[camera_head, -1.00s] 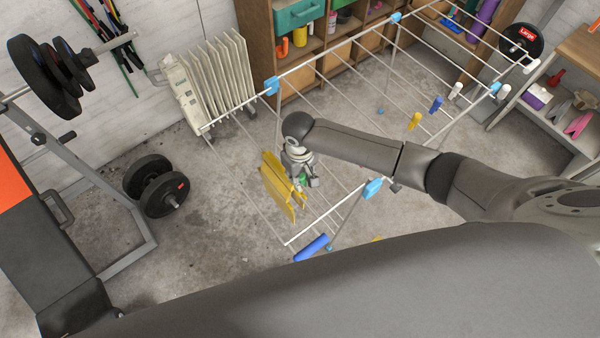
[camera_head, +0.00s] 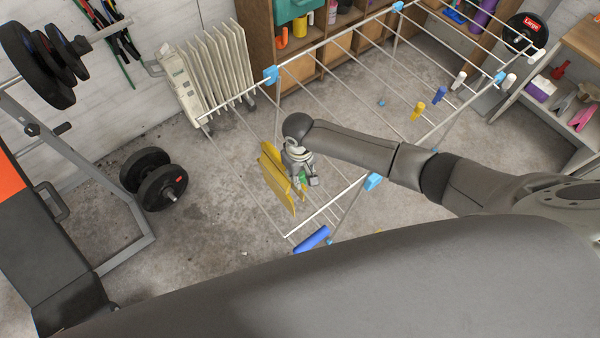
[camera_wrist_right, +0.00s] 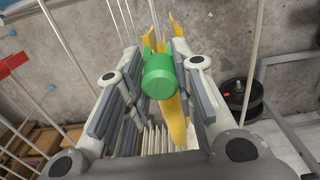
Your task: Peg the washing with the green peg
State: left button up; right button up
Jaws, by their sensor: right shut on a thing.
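The yellow washing (camera_head: 274,170) hangs over a line at the near left part of the white drying rack (camera_head: 322,211). My right gripper (camera_head: 305,178) is right beside the cloth, shut on the green peg (camera_wrist_right: 159,76). In the head view only a little of the green peg (camera_head: 302,175) shows. In the right wrist view the peg's round green end sits between the fingers, with the yellow cloth (camera_wrist_right: 176,118) just beyond and below it. I cannot tell whether the peg's jaws are around the cloth and line. My left gripper is not in view.
A yellow peg (camera_head: 418,110), a blue peg (camera_head: 439,93) and white pegs sit on the rack's right rail. A blue cylinder (camera_head: 312,239) is at the near corner. A heater (camera_head: 207,70), dumbbell (camera_head: 163,187) and weight bench stand left; shelves stand behind.

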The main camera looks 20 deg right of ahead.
jog(key=shift+f, duration=0.2)
jog(key=shift+f+b, duration=1.9)
jog(key=shift+f, duration=0.85)
jog(key=o, duration=1.1)
notch_tip(320, 180, up, 12)
jog(key=shift+r, duration=0.1)
